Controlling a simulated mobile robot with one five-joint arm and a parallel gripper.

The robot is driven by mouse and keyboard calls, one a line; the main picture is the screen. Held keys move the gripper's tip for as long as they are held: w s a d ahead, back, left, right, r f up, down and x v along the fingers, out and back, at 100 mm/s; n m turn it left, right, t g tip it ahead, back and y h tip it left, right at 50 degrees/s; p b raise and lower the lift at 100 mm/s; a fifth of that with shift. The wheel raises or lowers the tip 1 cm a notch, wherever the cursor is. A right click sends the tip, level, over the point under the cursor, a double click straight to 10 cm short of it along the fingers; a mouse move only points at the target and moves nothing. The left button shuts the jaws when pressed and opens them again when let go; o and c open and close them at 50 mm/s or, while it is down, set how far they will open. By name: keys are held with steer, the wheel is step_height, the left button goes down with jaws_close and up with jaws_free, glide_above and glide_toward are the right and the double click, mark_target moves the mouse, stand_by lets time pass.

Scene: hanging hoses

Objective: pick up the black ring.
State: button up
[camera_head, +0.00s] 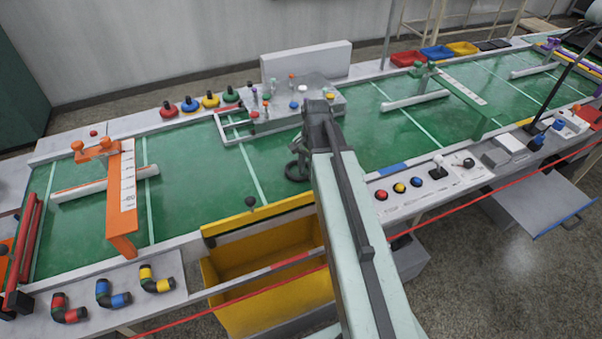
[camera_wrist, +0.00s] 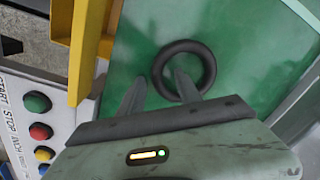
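The black ring (camera_wrist: 209,66) lies on the green table surface (camera_wrist: 255,50) in the wrist view. It looks like a thick, round, dark hoop with green showing through its hole. In the head view, the ring (camera_head: 290,172) shows as a small dark loop beside my gripper. My gripper (camera_wrist: 160,79) is open, with its two dark fingers apart. In the wrist view the right finger overlaps the ring's near side and hole, and the left finger is left of the ring. The near part of the ring is partly hidden. I cannot tell whether a finger touches it.
A yellow bin (camera_head: 265,272) with a raised yellow edge stands left of my arm. A grey block with several small pegs (camera_head: 318,95) is behind the gripper. Coloured push buttons (camera_head: 399,187) sit on the front ledge. Green table left of the ring is mostly clear.

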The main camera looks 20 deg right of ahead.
jaws_close()
steer(key=shift+r, duration=0.2)
step_height(320, 180, up, 10)
steer(key=p, duration=1)
steer(key=shift+f, duration=0.15)
